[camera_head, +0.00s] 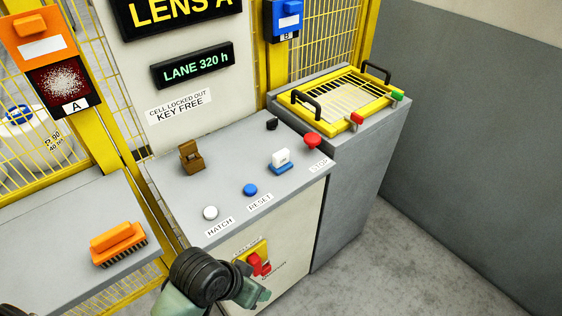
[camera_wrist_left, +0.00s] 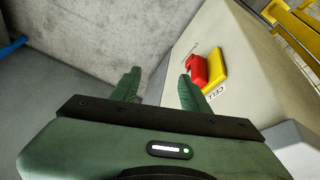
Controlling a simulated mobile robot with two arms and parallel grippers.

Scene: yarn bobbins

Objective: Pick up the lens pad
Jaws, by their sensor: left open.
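A small white block on a blue base (camera_head: 281,160) stands on the grey console top, left of the red STOP button; it looks most like the lens pad, though no label confirms it. My left gripper (camera_head: 262,293) is low in front of the console's front face, below and apart from that pad. In the left wrist view the left gripper (camera_wrist_left: 158,90) has its two green fingers spread, with nothing between them. The pad is not visible in that view. My right gripper is in neither view.
An orange brush (camera_head: 118,243) lies on the left shelf. The console carries a white button (camera_head: 210,213), a blue button (camera_head: 250,190), a red STOP button (camera_head: 312,141) and a brown holder (camera_head: 190,157). A red-yellow switch (camera_head: 258,262) sits close to my left gripper. Open floor lies right.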

